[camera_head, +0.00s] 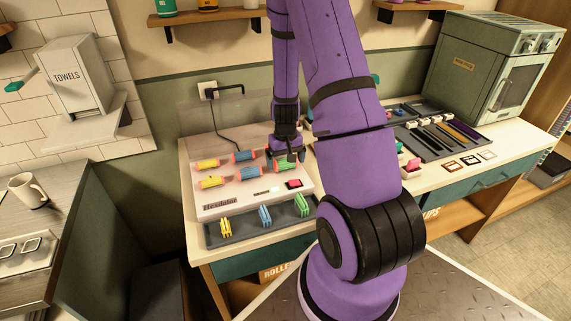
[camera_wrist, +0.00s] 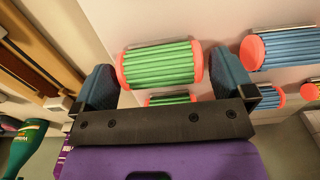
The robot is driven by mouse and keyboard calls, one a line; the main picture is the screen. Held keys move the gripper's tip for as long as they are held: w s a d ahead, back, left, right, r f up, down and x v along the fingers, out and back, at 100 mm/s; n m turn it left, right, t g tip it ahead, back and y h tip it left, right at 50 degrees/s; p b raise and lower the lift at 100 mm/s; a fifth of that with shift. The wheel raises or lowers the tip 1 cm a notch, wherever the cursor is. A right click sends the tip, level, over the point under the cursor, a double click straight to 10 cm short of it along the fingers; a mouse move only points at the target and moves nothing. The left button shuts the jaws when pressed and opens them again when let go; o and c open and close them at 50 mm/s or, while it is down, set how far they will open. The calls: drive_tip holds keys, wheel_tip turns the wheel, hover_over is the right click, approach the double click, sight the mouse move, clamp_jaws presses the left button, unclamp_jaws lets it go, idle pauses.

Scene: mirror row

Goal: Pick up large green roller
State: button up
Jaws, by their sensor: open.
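The large green roller (camera_wrist: 160,65), ribbed with pink-orange ends, lies on the pale roller heater (camera_head: 240,202). In the head view the green roller (camera_head: 284,167) shows just below my gripper (camera_head: 287,154), partly covered by it. In the wrist view my gripper (camera_wrist: 164,74) is open, with one blue-grey finger at each end of the large green roller. The fingers look very near its ends; I cannot tell whether they touch. A second, smaller-looking green roller (camera_wrist: 168,99) is partly hidden by my gripper's dark bar.
Blue rollers (camera_head: 249,173) and yellow rollers (camera_head: 211,182) sit to the left on the heater. A dark tray (camera_head: 234,240) of coloured clips lies in front. A cord (camera_head: 222,128) runs up to the wall outlet. A green cabinet (camera_head: 490,65) stands at the right.

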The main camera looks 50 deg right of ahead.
drive_tip(key=shift+f, duration=0.15)
drive_tip(key=c, duration=0.8)
drive_tip(key=shift+r, duration=0.2)
